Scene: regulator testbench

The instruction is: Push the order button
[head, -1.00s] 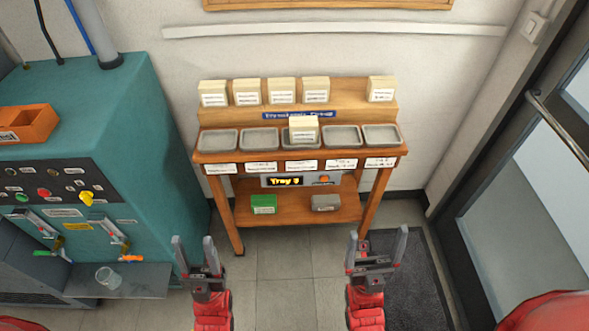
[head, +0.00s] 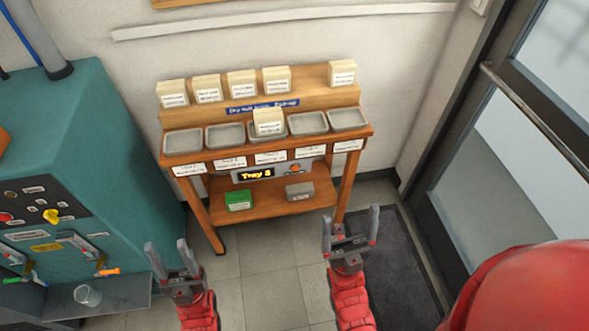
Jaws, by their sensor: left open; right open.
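The order button appears as a small orange button (head: 294,167) on the grey panel under the tray shelf of the wooden stand. A lit display (head: 256,174) to its left reads what looks like "Tray 3". My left gripper (head: 168,252) is open and empty, low in front of the stand's left side. My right gripper (head: 350,222) is open and empty, in front of the stand's right leg, below and to the right of the button. Neither gripper appears to touch the stand.
The wooden stand (head: 262,208) holds several grey trays, with a cream box (head: 268,122) in the middle one. A green box (head: 239,199) and a grey box (head: 299,190) sit on its lower shelf. A teal machine (head: 100,150) stands left, a glass door (head: 500,150) right.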

